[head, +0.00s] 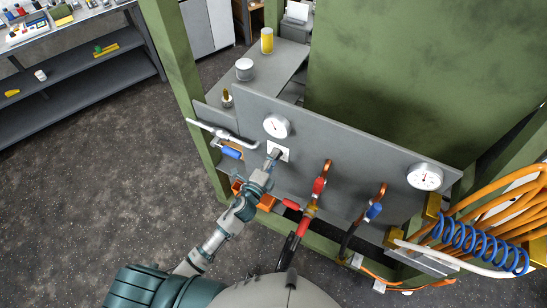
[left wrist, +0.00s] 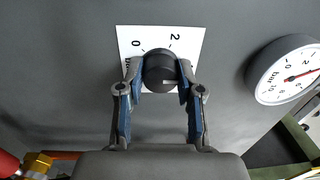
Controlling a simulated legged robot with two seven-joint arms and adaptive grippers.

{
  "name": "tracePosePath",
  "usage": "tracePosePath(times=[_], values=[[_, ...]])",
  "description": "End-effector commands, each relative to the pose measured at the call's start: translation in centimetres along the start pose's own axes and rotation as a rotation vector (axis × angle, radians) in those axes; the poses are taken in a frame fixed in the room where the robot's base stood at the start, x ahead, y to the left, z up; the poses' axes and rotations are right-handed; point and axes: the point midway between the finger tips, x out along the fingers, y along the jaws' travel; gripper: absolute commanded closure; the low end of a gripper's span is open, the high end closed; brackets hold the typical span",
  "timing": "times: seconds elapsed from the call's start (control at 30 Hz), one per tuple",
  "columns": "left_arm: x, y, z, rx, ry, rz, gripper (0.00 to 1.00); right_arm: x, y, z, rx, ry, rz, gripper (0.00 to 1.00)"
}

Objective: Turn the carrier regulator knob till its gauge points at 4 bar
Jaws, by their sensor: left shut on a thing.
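The regulator knob (left wrist: 160,70) is a dark round knob in front of a white scale plate (left wrist: 190,42) marked 0 and 2. My left gripper (left wrist: 161,84) is shut on the knob, one finger on each side. In the head view my left gripper (head: 270,163) reaches the grey panel at the plate (head: 284,151), and the knob is mostly hidden there. A round white gauge (head: 277,126) sits just above the plate, its needle toward the upper left. A gauge with a red needle shows at the right of the left wrist view (left wrist: 286,72); its exact reading is unclear. My right gripper is not in view.
A second gauge (head: 424,176) is at the panel's right end. Red (head: 319,186) and blue (head: 374,211) valve handles sit right of the knob. A metal bar (head: 222,132) juts out at left. Orange hoses and a blue coil (head: 470,245) crowd the right.

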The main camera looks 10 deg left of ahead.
Motion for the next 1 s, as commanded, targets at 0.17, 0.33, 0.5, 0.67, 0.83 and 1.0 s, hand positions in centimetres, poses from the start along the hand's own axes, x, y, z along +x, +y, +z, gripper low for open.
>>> tracePosePath(times=[0.17, 0.33, 0.5, 0.67, 0.83, 1.0], values=[[-0.2, 0.7, -0.2, -0.003, 0.002, 0.013, 0.39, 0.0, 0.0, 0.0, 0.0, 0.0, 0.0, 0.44], [-0.1, 0.4, -0.1, -0.002, 0.001, 0.008, 0.39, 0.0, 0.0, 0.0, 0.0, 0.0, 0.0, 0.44], [-0.4, 0.3, -0.1, -0.003, 0.001, 0.007, 0.39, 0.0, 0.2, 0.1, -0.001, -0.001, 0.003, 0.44], [-2.7, 0.4, -0.1, -0.004, 0.001, 0.009, 0.39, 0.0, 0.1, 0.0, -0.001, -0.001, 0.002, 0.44], [-6.7, 0.5, -0.1, -0.004, 0.0, 0.011, 0.39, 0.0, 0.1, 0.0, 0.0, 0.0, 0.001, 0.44], [-10.0, 0.5, -0.1, -0.005, 0.0, 0.011, 0.39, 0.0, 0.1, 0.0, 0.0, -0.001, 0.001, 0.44]])
